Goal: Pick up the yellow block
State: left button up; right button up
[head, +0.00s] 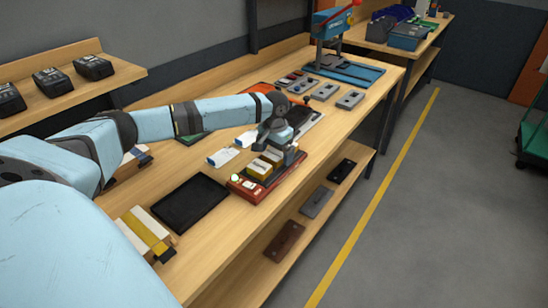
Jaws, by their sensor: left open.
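A small slat conveyor (250,187) with a red-orange frame stands near the bench's front edge. My left gripper (277,145) is above the conveyor at the far side of the block, jaws open and pointing down. I cannot tell whether the fingers touch the block. My right gripper is out of view.
A black tray (190,203) lies left of the conveyor. White and yellow boxes (146,233) stand at the near left end. A blue-based press (335,30) and grey metal parts (350,98) are further back. A lower shelf (318,215) runs beneath.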

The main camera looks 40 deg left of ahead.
aim_at(275, 153)
pick_arm(q)
jog(key=shift+f, duration=0.7)
jog(key=c, duration=1)
jog(key=shift+r, duration=0.1)
notch_tip(275, 153, up, 20)
jog(key=shift+f, duration=0.1)
